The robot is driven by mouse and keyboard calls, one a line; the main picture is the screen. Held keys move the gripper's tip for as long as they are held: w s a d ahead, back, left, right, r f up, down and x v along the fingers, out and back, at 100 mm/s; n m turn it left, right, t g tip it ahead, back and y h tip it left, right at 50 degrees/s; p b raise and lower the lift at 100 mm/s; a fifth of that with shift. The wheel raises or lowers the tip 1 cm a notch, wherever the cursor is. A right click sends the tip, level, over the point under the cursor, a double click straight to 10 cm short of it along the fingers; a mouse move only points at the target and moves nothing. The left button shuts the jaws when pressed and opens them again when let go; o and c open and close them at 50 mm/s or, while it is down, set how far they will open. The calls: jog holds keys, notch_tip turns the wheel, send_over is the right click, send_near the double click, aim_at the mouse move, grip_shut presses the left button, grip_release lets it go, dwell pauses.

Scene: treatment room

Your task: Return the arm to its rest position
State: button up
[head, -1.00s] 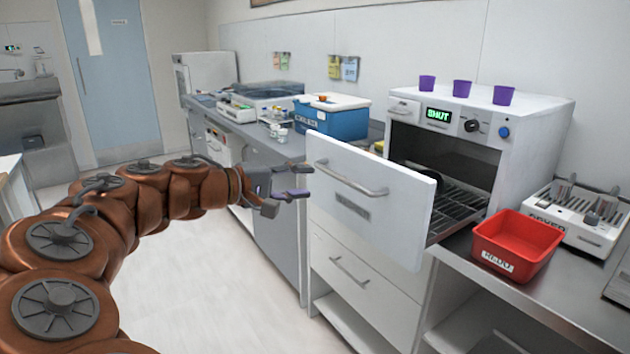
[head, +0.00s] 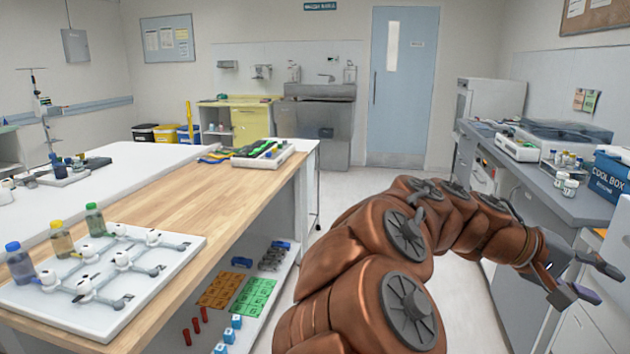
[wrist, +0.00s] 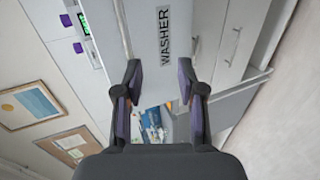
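My arm reaches forward and to the right in the head view, bent in a curve over the floor. My gripper (head: 598,281) is at its end, low at the right edge, by the front of the right-hand counter. In the wrist view my gripper (wrist: 160,88) has its two fingers well apart with nothing between them. Beyond the fingers is a pale panel (wrist: 148,60) labelled WASHER. I cannot tell how far the fingertips are from it.
A wooden-topped workbench (head: 210,195) fills the left, with a white valve board (head: 150,265) on it. The grey counter (head: 535,180) runs along the right, with a blue cool box (head: 608,178). Open floor leads between them to a blue door (head: 403,90).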

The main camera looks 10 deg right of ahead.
jog(key=s+a+f+n+t+y, duration=0.3)
jog(key=a+f+y, duration=0.5)
jog(key=a+f, duration=0.8)
jog(key=s+a+f+n+y, duration=0.1)
jog(key=s+a+f+y, duration=0.2)
jog(key=a, duration=0.5)
jog(key=s+a+f+n+y, duration=0.1)
jog(key=s+a+f, duration=0.25)
jog(key=a, duration=0.45)
notch_tip(320, 180, up, 18)
jog(key=t+p, duration=0.1)
jog(key=p, duration=1.4)
jog(key=shift+a+f+y+p, duration=0.15)
jog(key=shift+a+y+p, duration=0.1)
jog(key=shift+y+p, duration=0.05)
jog(key=shift+w+d, duration=0.1)
